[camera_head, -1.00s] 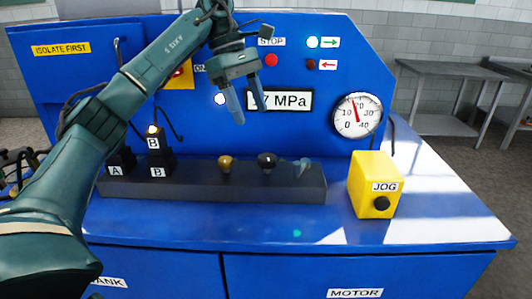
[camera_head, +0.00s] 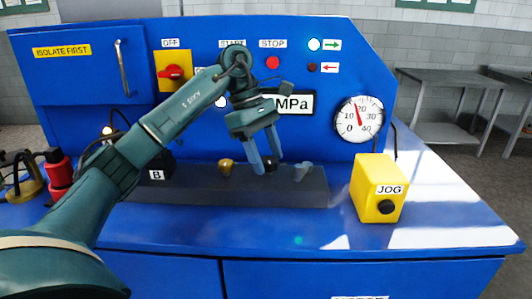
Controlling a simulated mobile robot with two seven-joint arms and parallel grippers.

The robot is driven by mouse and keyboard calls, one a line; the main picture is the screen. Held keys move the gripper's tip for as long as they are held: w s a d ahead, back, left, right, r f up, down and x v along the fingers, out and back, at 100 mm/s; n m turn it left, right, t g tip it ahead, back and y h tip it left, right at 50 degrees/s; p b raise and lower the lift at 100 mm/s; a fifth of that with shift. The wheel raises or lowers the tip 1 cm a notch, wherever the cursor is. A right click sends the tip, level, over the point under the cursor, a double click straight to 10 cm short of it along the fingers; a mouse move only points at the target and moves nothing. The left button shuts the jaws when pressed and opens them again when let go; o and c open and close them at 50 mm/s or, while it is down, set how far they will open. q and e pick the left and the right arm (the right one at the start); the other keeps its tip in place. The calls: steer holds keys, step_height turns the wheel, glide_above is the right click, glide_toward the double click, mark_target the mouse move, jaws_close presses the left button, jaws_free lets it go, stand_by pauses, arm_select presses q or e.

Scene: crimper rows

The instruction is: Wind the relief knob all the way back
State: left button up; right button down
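A dark manifold block (camera_head: 240,193) lies on the blue bench top. A brass knob (camera_head: 226,168), a black knob (camera_head: 270,167) and a grey-blue lever (camera_head: 302,172) stand on it. No label shows which is the relief knob. My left gripper (camera_head: 267,168) points down at the black knob, its two fingers apart. The knob shows partly between the fingertips and is partly hidden by them; I cannot tell whether they touch it. The pressure gauge (camera_head: 358,119) has its needle a little left of upright. My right gripper is not in view.
A yellow JOG box (camera_head: 378,188) stands right of the block. The blue panel (camera_head: 210,125) rises behind, with a red switch (camera_head: 172,72), a red stop button (camera_head: 273,62) and a display partly covered by my arm. Red fittings (camera_head: 58,172) are at the left.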

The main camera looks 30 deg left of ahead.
arm_select(q)
steer(key=c, duration=0.8)
steer(key=shift+c, duration=0.2)
